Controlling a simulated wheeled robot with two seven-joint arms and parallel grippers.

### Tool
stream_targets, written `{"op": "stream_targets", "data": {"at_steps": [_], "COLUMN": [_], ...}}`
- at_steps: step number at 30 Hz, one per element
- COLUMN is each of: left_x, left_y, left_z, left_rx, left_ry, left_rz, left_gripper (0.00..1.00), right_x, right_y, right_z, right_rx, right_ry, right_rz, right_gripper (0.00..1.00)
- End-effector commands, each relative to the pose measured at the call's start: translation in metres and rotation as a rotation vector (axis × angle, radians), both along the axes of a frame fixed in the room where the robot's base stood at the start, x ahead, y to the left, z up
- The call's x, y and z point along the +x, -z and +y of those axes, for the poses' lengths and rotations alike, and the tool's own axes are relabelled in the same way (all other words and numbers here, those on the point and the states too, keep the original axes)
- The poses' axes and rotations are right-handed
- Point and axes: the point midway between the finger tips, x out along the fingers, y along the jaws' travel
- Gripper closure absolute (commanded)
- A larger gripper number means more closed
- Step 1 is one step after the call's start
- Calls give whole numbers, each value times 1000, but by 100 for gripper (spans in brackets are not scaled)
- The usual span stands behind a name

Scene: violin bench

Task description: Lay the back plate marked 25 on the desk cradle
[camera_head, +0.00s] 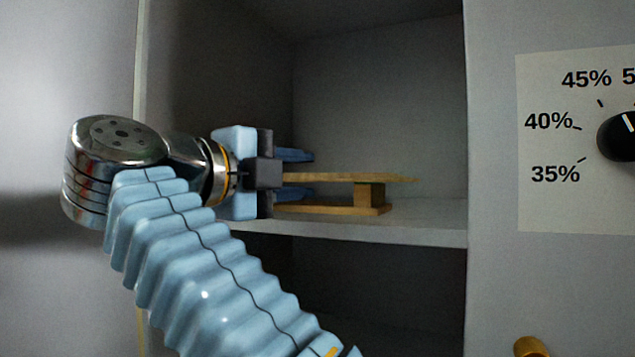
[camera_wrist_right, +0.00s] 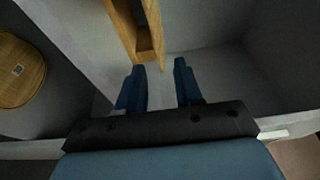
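A thin wooden plate (camera_head: 345,177) lies flat, seen edge-on, on a wooden stand (camera_head: 370,197) on the cabinet shelf. No number on it can be read. In the right wrist view the plate's edge (camera_wrist_right: 154,27) and the stand (camera_wrist_right: 122,27) come in from the top. My right gripper (camera_head: 300,173) is at the plate's near end, one finger above its level and one below. In the right wrist view this gripper (camera_wrist_right: 157,68) is open, with the plate's end between the fingertips. No contact can be made out. The desk cradle and my left gripper are not in view.
The shelf board (camera_head: 430,222) and the cabinet's side walls bound the space around the gripper. A rounded wooden plate with a small dark mark (camera_wrist_right: 20,68) shows at the left of the right wrist view. A dial panel (camera_head: 575,190) is at the right.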

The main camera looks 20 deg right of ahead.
Motion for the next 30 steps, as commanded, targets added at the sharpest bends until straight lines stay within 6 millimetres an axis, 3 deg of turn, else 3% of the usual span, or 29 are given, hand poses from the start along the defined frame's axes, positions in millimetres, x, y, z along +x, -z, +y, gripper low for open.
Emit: {"op": "stream_targets", "data": {"at_steps": [3,10,18,26,30], "left_x": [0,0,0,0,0], "left_y": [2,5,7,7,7], "left_z": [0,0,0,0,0], "left_rx": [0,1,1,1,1], "left_ry": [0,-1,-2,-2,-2], "left_rz": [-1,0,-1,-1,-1], "left_gripper": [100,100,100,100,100], "right_x": [9,18,37,39,39], "right_y": [1,3,8,8,8], "right_z": [-19,-38,-72,-76,-75], "right_rx": [0,0,0,0,0], "right_ry": [1,1,0,0,-1], "right_rz": [0,1,0,0,1], "right_gripper": [65,65,65,65,83]}}
